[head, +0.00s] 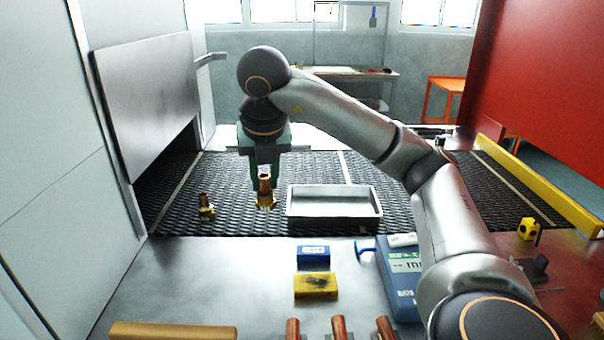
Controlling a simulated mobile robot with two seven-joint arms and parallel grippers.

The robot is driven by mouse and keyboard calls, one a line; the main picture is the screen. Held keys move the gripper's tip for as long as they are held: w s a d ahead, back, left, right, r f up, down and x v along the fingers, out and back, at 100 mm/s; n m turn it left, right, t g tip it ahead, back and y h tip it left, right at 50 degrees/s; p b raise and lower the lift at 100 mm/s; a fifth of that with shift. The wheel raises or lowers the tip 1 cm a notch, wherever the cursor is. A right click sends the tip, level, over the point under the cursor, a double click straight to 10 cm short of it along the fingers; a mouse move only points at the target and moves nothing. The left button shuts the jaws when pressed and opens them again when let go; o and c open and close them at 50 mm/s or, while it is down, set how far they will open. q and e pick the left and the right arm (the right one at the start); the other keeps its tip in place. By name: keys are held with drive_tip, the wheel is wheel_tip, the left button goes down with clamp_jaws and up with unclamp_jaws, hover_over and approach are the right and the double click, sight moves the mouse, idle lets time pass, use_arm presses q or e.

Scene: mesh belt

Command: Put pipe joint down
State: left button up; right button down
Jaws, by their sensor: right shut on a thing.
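My right gripper (265,184) points down over the dark mesh belt (240,222) and is shut on a copper and brass pipe joint (266,196). The held joint is upright, with its brass end low, close to the belt; I cannot tell whether it touches. A second pipe joint (205,207) stands on the belt to the left of it. A shallow grey tray (334,222) sits on the belt just right of the held joint. My left gripper is not in view.
A blue box (313,254) and a yellow block (316,286) lie on the metal table (230,275). Several copper pipes (338,328) show at the near edge. A blue device (398,275) stands right of them. A grey panel (150,98) borders the belt on the left.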

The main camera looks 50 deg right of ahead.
drive_tip(key=s+d+m+g+h+p, duration=0.1)
drive_tip(key=s+d+m+p, duration=0.1)
drive_tip(key=s+d+m, duration=0.55)
drive_tip(key=n+b, duration=0.3)
drive_tip(key=b, duration=0.2)
hover_over(332, 209)
wheel_tip(332, 209, down, 8)
drive_tip(key=shift+s+a+f, duration=0.15)
drive_tip(key=shift+f, duration=0.1)
drive_tip(key=f+b, duration=0.1)
drive_tip(key=f, duration=0.2)
drive_tip(key=shift+d+f, duration=0.2)
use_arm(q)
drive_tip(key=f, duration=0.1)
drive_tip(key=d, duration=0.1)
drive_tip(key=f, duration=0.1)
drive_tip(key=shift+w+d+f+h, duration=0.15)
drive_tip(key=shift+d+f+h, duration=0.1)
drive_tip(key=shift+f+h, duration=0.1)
use_arm(e)
drive_tip(key=shift+f, duration=0.1)
